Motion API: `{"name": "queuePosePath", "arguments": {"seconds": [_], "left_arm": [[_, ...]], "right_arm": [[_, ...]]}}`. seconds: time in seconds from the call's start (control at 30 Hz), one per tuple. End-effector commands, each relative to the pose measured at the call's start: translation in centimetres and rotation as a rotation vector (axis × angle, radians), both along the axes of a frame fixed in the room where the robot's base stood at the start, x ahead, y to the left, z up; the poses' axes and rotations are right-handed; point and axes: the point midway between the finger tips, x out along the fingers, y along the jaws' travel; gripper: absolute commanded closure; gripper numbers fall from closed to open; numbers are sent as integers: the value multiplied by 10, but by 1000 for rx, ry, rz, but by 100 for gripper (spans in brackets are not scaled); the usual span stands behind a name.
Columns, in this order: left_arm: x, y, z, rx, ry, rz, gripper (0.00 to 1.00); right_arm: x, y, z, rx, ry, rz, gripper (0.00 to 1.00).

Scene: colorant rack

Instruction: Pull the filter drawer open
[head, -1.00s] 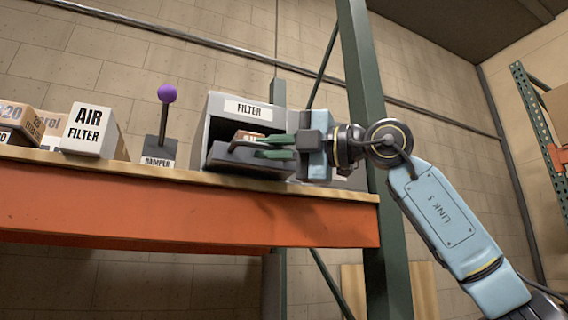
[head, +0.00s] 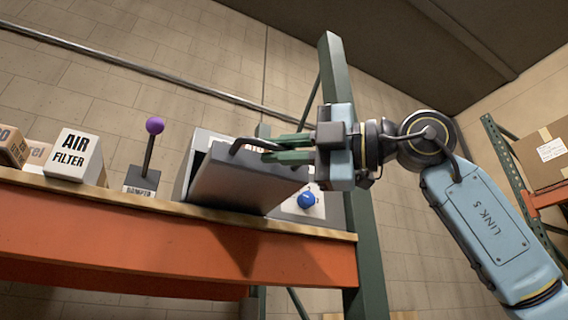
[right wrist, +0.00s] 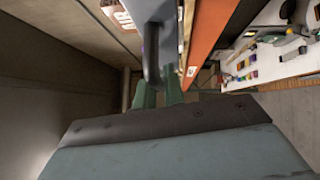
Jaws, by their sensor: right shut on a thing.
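The filter drawer's grey front (head: 245,184) stands out from its light grey housing (head: 190,165) on the shelf and looks tilted. The bar handle (head: 238,145) is along its upper edge. My right gripper (head: 266,151) comes in from the right, its green fingers shut on the handle. In the right wrist view the dark handle (right wrist: 152,55) meets the green fingertips (right wrist: 158,90). The inside of the drawer is hidden behind its front. My left gripper is in neither view.
A damper lever with a purple knob (head: 155,125) stands left of the housing, then an air filter box (head: 74,155). A blue knob (head: 306,200) is on a panel at the right. A green rack post (head: 362,220) rises behind my right arm. The orange beam (head: 160,235) runs along the shelf front.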

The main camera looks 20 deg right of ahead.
Motion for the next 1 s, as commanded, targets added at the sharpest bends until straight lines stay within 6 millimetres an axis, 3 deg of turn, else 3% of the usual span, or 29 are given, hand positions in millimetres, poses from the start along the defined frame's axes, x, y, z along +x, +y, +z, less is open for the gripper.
{"name": "queuePosePath", "arguments": {"seconds": [0.1,0.13,0.3,0.67,1.0], "left_arm": [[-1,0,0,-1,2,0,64],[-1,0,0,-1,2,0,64],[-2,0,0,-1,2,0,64],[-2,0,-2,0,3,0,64],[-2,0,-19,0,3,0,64]], "right_arm": [[-1,1,-1,-3,3,3,100],[-1,1,-1,-4,3,2,87],[-1,0,-1,-2,1,2,68],[-5,-6,-1,0,-1,0,68],[-48,-58,-12,3,0,-2,68]]}}
